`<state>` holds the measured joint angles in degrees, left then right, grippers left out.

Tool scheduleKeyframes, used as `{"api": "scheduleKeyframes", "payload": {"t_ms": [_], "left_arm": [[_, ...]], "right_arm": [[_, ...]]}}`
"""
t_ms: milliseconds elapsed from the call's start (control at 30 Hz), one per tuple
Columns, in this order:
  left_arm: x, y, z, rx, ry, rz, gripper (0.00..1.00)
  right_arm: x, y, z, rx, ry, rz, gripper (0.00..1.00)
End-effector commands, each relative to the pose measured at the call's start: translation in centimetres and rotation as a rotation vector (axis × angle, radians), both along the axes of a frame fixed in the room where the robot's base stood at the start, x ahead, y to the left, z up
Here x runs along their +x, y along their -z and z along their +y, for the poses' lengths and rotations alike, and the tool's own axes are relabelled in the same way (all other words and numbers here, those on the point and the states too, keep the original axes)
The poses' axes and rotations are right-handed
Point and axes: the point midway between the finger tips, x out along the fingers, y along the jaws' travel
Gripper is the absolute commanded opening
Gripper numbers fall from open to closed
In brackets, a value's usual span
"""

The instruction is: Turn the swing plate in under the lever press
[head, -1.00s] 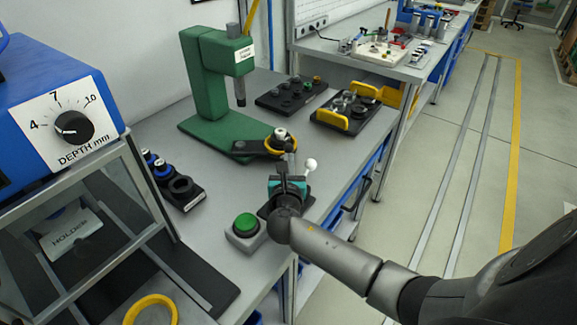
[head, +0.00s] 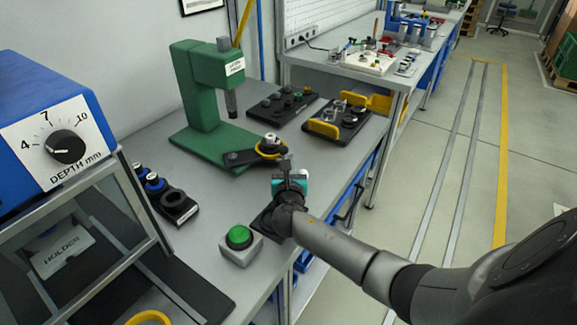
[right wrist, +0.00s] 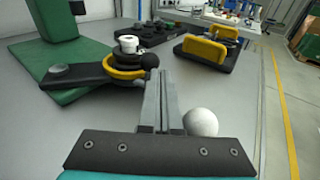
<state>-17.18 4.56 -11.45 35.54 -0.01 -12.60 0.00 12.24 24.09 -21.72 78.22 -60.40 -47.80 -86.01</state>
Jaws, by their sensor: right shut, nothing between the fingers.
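The swing plate (head: 238,158) is a dark arm with a yellow-rimmed end (head: 258,152), turned out to the right of the green lever press (head: 202,90). A small white-and-metal part (head: 270,140) stands on that end; it also shows in the right wrist view (right wrist: 127,44). A black knob (right wrist: 150,60) sits at the plate's outer side. The press ram (head: 231,104) is above and left of the yellow end. My right gripper (head: 285,163) is shut and empty, just in front of the plate's end. In the right wrist view its fingertips (right wrist: 160,78) are close to the knob; contact is unclear.
A green button box (head: 240,245) is in front, left of my right gripper. A white ball knob (right wrist: 201,122) is right of the fingers. Behind are two dark trays, one (head: 282,106) with black parts, one (head: 336,131) with yellow handles. A depth-dial machine (head: 50,120) stands left.

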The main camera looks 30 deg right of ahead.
Motion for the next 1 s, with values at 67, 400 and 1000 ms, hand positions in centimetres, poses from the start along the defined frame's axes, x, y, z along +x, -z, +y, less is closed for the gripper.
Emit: {"api": "scheduleKeyframes", "payload": {"t_ms": [67, 400, 1000], "left_arm": [[0.0, -0.2, 0.0, 0.000, 0.000, 0.000, 0.50], [0.0, -2.0, 0.0, 0.000, 0.000, 0.001, 0.50], [-0.1, -3.4, 0.0, 0.000, 0.000, 0.001, 0.50]], "right_arm": [[-0.3, 0.0, 0.2, 0.000, -0.001, 0.001, 0.00], [-5.0, -0.9, 3.4, 0.001, -0.004, 0.003, 0.00], [-12.5, -1.9, 8.3, 0.001, 0.001, 0.000, 0.00]]}}
